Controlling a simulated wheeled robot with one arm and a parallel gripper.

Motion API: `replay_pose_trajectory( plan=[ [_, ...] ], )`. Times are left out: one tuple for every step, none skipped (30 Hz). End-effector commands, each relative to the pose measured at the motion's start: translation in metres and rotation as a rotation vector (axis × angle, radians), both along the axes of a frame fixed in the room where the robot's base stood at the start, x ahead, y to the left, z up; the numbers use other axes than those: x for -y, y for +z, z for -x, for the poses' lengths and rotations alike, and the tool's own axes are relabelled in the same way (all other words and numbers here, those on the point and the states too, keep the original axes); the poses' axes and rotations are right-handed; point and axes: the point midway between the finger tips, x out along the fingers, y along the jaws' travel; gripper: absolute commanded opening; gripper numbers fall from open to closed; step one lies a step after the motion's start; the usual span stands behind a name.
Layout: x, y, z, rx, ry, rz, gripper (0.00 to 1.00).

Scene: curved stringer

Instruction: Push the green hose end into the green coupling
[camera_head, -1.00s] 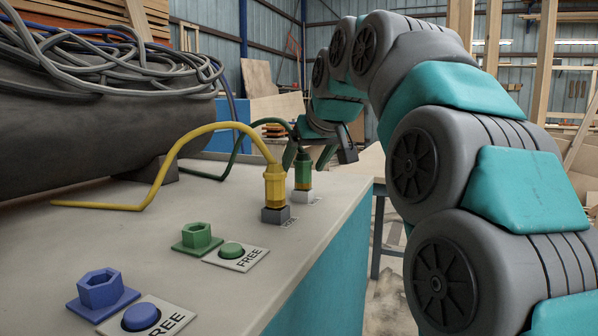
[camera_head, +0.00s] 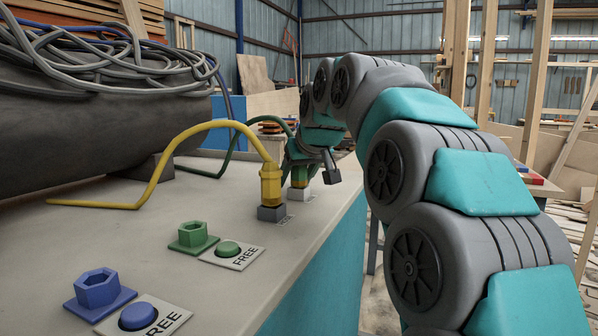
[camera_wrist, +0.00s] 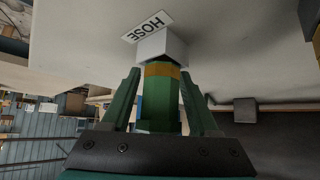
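The green hose end (camera_wrist: 162,98) stands upright in a pale block (camera_wrist: 160,46) labelled HOSE, with a yellow band near the block. My gripper (camera_wrist: 161,75) has one green finger on each side of it in the wrist view. Narrow gaps seem to show beside the hose end, so the fingers look open around it. In the head view my gripper (camera_head: 302,165) hides most of the hose end, behind the yellow one. The green coupling (camera_head: 193,236), a hexagonal socket on a square plate, is empty, next to a green button (camera_head: 229,248) marked FREE.
A yellow hose end (camera_head: 270,185) stands in a grey block (camera_head: 272,213) between the coupling and my gripper, its hose arching left. A blue coupling (camera_head: 98,290) and blue button (camera_head: 138,317) are nearer. A dark tank with coiled hoses stands behind left.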

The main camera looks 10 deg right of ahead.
Motion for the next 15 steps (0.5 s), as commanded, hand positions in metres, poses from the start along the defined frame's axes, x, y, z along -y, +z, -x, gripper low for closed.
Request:
replay_pose_trajectory(
  plan=[
    [0.0, 0.0, 0.0, 0.0, 0.0, 0.0, 0.54],
    [0.0, 0.0, 0.0, 0.0, 0.0, 0.0, 0.51],
    [0.0, 0.0, 0.0, 0.0, 0.0, 0.0, 0.46],
    [0.0, -0.0001, 0.0001, 0.0, 0.0, 0.0, 0.43],
    [0.0, 0.0, 0.0001, 0.0, 0.0, 0.0, 0.39],
    [0.0, 0.0, 0.0001, 0.0, 0.0, 0.0, 0.35],
    [0.0, 0.0, 0.0001, 0.0, 0.0, 0.0, 0.31],
    [0.0, 0.0, 0.0001, 0.0, 0.0, 0.0, 0.28],
    [0.0, 0.0, 0.0001, 0.0, 0.0, 0.0, 0.23],
    [0.0, 0.0001, 0.0002, 0.0, 0.0, 0.0, 0.2],
    [0.0, 0.0001, 0.0002, 0.0, 0.0, 0.0, 0.17],
    [0.0, 0.0001, 0.0002, 0.0, 0.0, 0.0, 0.12],
    [0.0, 0.0001, 0.0002, 0.0, 0.0, 0.0, 0.09],
    [0.0, 0.0001, 0.0002, 0.0, 0.0, 0.0, 0.06],
    [0.0, 0.0001, 0.0002, 0.0, 0.0, 0.0, 0.01]
  ],
)
